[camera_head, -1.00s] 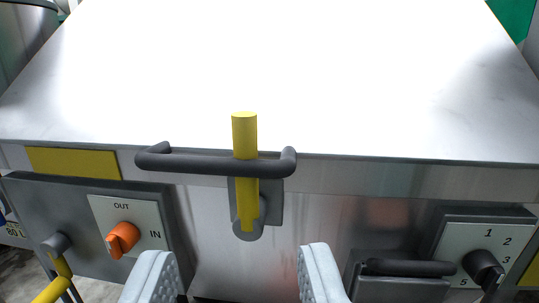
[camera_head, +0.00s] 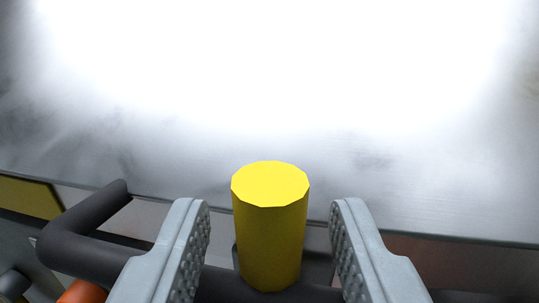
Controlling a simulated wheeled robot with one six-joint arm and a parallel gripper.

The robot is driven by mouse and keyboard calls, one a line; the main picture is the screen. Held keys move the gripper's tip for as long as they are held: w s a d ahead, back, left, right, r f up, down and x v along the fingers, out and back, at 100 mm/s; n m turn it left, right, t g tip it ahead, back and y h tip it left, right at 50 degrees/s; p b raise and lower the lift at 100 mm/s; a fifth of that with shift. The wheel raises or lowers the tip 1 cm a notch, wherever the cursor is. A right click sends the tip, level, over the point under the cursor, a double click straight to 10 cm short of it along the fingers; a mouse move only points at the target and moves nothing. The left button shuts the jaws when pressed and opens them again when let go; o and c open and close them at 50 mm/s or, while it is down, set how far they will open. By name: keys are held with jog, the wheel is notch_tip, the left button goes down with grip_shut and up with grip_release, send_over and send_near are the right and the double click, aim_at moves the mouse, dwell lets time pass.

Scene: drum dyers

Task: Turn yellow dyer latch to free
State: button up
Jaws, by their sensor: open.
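The yellow latch lever (camera_head: 270,230) stands upright in front of the dyer lid's front edge, its flat end toward me. My gripper (camera_head: 270,225) is open, with one grey ridged finger on each side of the lever. A gap shows between the lever and each finger. The lever's lower part and its pivot are hidden.
The dark bar handle (camera_head: 75,240) runs across behind and below my fingers. The shiny steel lid (camera_head: 270,110) fills the upper view. A yellow plate (camera_head: 28,197) and part of an orange knob (camera_head: 82,293) show at the left.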

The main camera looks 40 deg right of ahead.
jog(key=shift+x, duration=0.95)
grip_shut()
jog(key=shift+s+d+f+m, duration=0.1)
jog(key=shift+s+d+m, duration=0.4)
jog(key=shift+m, duration=0.2)
grip_release()
jog(key=shift+a, duration=0.1)
jog(key=v, duration=1.7)
jog(key=shift+a+f, duration=0.15)
jog(key=shift+f, duration=0.1)
